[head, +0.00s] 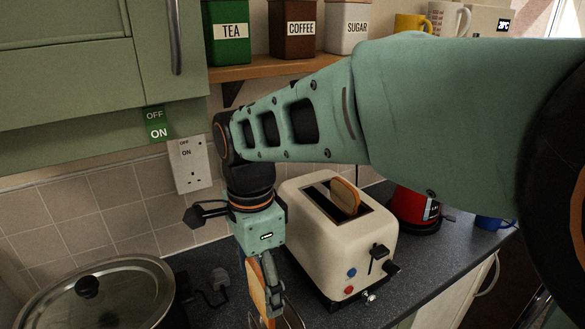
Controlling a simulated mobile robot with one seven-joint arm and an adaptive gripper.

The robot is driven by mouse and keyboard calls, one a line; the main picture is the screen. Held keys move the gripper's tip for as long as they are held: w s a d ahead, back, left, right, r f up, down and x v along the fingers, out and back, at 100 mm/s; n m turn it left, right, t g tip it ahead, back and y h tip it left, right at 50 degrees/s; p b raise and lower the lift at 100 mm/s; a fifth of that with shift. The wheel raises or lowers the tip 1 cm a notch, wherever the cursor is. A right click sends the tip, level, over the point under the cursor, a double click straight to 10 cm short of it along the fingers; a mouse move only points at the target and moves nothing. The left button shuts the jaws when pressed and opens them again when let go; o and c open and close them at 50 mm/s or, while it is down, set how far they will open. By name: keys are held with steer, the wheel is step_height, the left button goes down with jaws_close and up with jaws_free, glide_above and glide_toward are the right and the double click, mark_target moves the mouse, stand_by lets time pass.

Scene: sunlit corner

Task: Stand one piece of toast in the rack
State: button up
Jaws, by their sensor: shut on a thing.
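My gripper (268,290) points down in front of the toaster's left side and is shut on a piece of toast (256,285). The toast hangs upright, seen nearly edge-on and partly hidden by the fingers. Thin curved metal wire, which looks like part of the rack (292,318), shows at the bottom edge just below and right of the fingertips. Most of it is out of view, so I cannot tell whether the toast touches it. Another piece of toast (345,196) sticks up from a slot of the cream toaster (330,243).
A lidded pan (95,295) stands at the lower left. A plug and cable (218,282) lie between pan and toaster. A red appliance (415,212) and a blue mug (492,222) stand behind right. A shelf with canisters (292,66) is above.

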mark_target(261, 306)
steer(key=shift+w+f+b, duration=0.1)
steer(key=shift+f+b, duration=2.5)
steer(key=shift+f, duration=1.1)
steer(key=o, duration=1.1)
